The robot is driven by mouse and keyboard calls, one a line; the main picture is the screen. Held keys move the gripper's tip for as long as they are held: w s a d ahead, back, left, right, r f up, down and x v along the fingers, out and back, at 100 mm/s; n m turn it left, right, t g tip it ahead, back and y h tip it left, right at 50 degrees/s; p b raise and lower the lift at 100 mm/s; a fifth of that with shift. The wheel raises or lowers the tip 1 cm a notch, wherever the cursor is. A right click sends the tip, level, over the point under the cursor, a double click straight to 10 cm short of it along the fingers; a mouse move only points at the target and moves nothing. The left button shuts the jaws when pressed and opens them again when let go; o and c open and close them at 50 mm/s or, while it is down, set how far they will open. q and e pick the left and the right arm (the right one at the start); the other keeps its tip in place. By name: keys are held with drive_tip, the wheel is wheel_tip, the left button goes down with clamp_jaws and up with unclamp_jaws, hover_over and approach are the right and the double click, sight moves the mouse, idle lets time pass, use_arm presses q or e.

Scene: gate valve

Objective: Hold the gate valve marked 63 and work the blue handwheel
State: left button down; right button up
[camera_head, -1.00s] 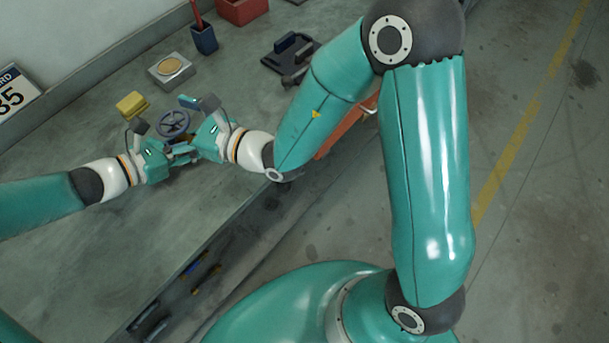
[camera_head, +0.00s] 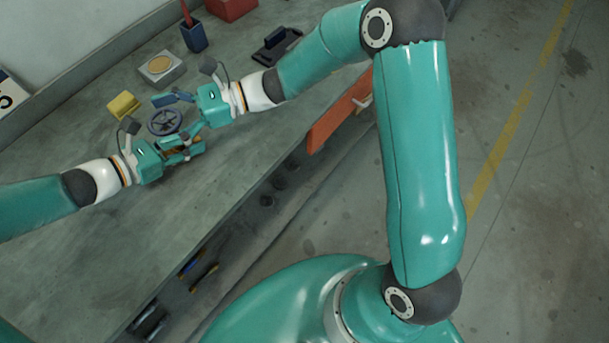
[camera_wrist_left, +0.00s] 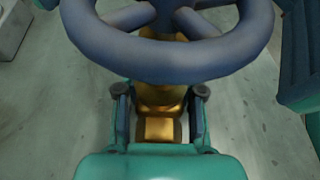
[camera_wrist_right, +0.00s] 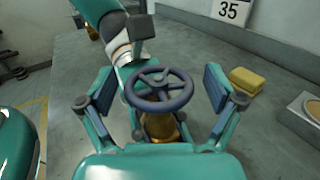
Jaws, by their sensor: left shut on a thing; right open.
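The gate valve has a brass body (camera_wrist_left: 161,100) and a blue handwheel (camera_head: 164,122). The handwheel (camera_wrist_right: 160,90) is on top of the body, and no number 63 can be read. My left gripper (camera_head: 188,149) is shut on the brass body below the wheel; its fingers flank the body in the left wrist view. My right gripper (camera_wrist_right: 160,82) is open, with one finger on each side of the handwheel. In the right wrist view its finger pads appear apart from the rim. It also shows in the head view (camera_head: 178,115), beyond my left gripper.
A yellow block (camera_head: 124,105) is close behind the wheel. A grey box with a round tan top (camera_head: 162,68), a blue pencil cup (camera_head: 194,37), a red bin (camera_head: 230,8) and a dark holder (camera_head: 276,44) stand along the bench.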

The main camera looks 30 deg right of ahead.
drive_tip(key=n+g, duration=0.2)
drive_tip(key=g, duration=0.2)
drive_tip(key=n+g, duration=0.3)
drive_tip(key=g, duration=0.1)
drive_tip(key=shift+f, duration=0.1)
drive_tip(key=shift+d+n+g, duration=0.3)
drive_tip(key=shift+g, duration=0.2)
drive_tip(key=v, duration=1.2)
drive_tip(key=s+h, duration=0.1)
drive_tip(key=s, duration=0.2)
drive_tip(key=s+a+f+g+h, duration=0.1)
drive_tip(key=s, duration=0.1)
drive_tip(key=s+a+f+h, duration=0.1)
drive_tip(key=s+h, duration=0.1)
drive_tip(key=s, duration=0.1)
drive_tip(key=shift+s+f, duration=0.2)
drive_tip(key=shift+s, duration=0.1)
drive_tip(key=s+d+f+n+g+h, duration=0.1)
drive_tip(key=s+d+f+h, duration=0.15)
drive_tip(key=s, duration=0.45)
drive_tip(key=s+d+f+n+h, duration=0.2)
drive_tip(key=s+f+h, duration=0.2)
drive_tip(key=s, duration=0.3)
drive_tip(key=w+d+f+n+t+h, duration=0.2)
drive_tip(key=d+f+n+t, duration=0.2)
drive_tip(key=f+n+t, duration=0.2)
drive_tip(key=shift+d+n+h, duration=0.3)
drive_tip(key=shift+h, duration=0.05)
drive_tip(key=shift+f, duration=0.1)
